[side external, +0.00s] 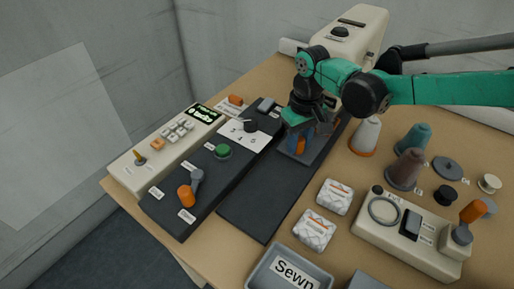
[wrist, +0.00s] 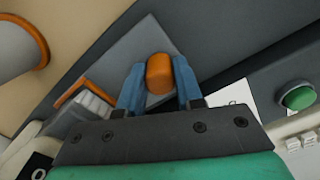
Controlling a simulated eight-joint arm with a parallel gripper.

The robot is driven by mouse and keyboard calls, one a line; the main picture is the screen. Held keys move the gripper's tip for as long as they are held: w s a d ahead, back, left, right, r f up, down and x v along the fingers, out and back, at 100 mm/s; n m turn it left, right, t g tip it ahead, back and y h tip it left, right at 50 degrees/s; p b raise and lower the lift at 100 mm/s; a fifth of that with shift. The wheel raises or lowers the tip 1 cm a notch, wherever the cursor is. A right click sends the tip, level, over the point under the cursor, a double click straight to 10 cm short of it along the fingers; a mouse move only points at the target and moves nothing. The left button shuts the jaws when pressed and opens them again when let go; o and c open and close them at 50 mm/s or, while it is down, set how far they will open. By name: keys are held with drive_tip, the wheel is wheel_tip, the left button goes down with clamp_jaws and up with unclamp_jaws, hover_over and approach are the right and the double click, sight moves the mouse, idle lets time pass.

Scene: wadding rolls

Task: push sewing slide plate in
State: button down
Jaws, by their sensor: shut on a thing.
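The sewing slide plate (wrist: 135,52) is a grey flat plate with an orange knob (wrist: 159,74) standing on it. In the side external view the plate (side external: 312,153) lies at the far end of a dark bed, under my arm. My gripper (wrist: 160,82) has its two blue fingers on either side of the orange knob, shut on it. In the side external view my gripper (side external: 298,143) points down at the knob, which shows partly between the fingers. How far the plate sits in its slot is hidden by my gripper and arm.
A dark control panel with a green button (side external: 223,151) and an orange-tipped lever (side external: 187,195) stands left of the bed. Thread cones (side external: 406,168) stand to the right. Wrapped wadding packs (side external: 314,230) and a grey "Sewn" tray (side external: 265,271) lie nearer the front.

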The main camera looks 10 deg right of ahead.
drive_tip(key=shift+w+d, duration=0.25)
drive_tip(key=c, duration=0.6)
unclamp_jaws()
drive_tip(key=shift+s, duration=0.1)
drive_tip(key=shift+o, duration=0.2)
drive_tip(key=shift+a, duration=0.1)
drive_tip(key=shift+r, duration=2.85)
